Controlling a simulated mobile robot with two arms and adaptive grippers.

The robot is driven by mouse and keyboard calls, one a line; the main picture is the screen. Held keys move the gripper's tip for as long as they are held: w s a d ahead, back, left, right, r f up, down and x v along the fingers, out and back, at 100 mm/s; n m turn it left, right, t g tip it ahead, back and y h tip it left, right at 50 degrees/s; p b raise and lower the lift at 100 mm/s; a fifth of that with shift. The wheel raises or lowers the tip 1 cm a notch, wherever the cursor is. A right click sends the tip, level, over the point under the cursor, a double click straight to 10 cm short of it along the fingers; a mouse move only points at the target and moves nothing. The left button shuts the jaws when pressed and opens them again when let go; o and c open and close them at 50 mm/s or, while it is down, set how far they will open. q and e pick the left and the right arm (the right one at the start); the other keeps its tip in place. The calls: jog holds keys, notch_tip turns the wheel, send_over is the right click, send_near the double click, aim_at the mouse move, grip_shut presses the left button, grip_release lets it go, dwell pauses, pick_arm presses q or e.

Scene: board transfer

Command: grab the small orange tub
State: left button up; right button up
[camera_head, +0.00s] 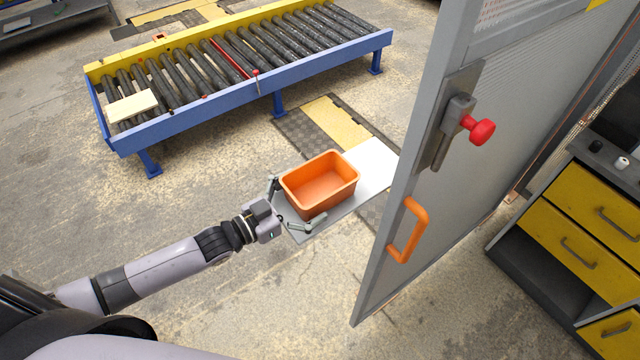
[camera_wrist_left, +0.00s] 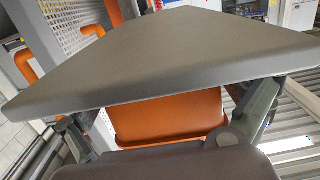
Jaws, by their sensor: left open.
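The small orange tub (camera_head: 337,184), open-topped and seemingly empty, rests upright on a flat grey board (camera_head: 322,226) beside the door. My left gripper (camera_head: 297,208) is open at the tub's near left end, one finger towards each side of that end. In the left wrist view, the tub's orange wall (camera_wrist_left: 170,118) shows between the spread fingers of the left gripper (camera_wrist_left: 168,122). The grey board (camera_wrist_left: 170,55) fills much of that view and hides part of the tub. Contact between fingers and tub cannot be told. My right gripper is not in view.
A grey door (camera_head: 400,190) with an orange handle (camera_head: 408,230) and red knob (camera_head: 479,131) stands close right of the tub. A blue and yellow roller conveyor (camera_head: 240,60) lies behind. Yellow drawers (camera_head: 570,245) stand at right. The floor left of the tub is clear.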

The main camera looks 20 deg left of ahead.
pick_arm(q)
jog(key=shift+x, duration=1)
jog(key=shift+f, duration=0.1)
jog(key=shift+s, duration=0.1)
jog(key=c, duration=1.2)
